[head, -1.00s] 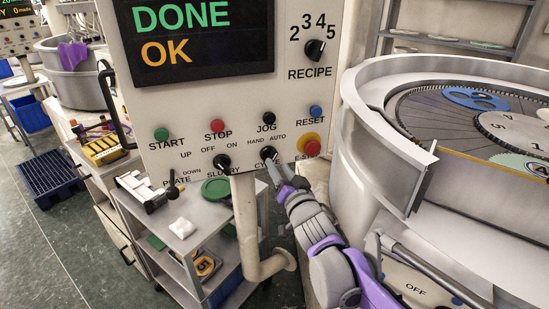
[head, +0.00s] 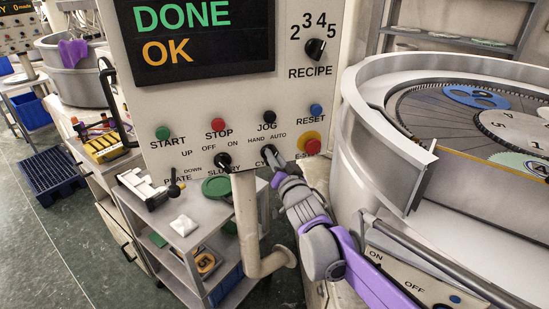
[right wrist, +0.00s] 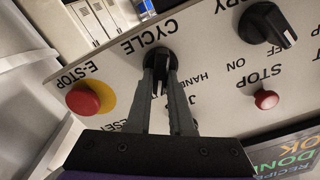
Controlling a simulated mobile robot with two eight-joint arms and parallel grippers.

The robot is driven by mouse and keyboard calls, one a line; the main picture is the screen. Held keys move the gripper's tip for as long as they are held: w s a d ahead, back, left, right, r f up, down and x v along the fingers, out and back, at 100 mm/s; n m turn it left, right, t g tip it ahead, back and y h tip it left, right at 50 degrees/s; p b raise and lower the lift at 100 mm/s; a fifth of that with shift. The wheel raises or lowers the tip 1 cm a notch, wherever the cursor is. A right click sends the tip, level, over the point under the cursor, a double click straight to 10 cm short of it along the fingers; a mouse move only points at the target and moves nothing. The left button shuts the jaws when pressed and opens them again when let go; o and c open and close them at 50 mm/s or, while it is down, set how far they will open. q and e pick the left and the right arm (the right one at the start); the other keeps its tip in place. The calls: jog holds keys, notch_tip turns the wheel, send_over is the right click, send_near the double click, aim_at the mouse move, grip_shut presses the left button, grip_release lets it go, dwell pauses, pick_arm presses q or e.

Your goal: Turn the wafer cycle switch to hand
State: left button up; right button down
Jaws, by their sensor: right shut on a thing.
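The wafer cycle switch is a black knob (head: 266,151) low on the grey control panel (head: 170,112), between the HAND and AUTO labels. In the right wrist view, which is upside down, the knob (right wrist: 160,60) sits by the CYCLE label, with HAND to its right. My right gripper (head: 271,159) comes from below right. In the wrist view its two grey fingers (right wrist: 160,75) are shut on the knob, one on each side. AUTO is hidden behind a finger there. I cannot tell which label the knob points to. My left gripper is out of view.
The red E-stop (head: 312,147) on its yellow ring is close right of the knob; the black slurry knob (head: 223,161) is to its left. The round lapping machine (head: 400,175) stands right. A shelved cart (head: 165,240) is below the panel.

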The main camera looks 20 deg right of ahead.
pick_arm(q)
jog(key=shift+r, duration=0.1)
pick_arm(e)
jog(key=shift+n, duration=0.3)
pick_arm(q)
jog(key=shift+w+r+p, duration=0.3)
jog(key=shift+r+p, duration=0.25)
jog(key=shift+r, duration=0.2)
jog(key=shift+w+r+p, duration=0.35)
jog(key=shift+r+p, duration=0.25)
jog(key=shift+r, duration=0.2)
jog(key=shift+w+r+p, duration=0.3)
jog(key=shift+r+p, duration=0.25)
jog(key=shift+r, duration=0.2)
pick_arm(e)
jog(key=shift+a+n, duration=0.2)
jog(key=shift+n, duration=2.65)
jog(key=shift+a+n, duration=0.15)
jog(key=shift+n, duration=2.7)
jog(key=c, duration=0.8)
grip_release()
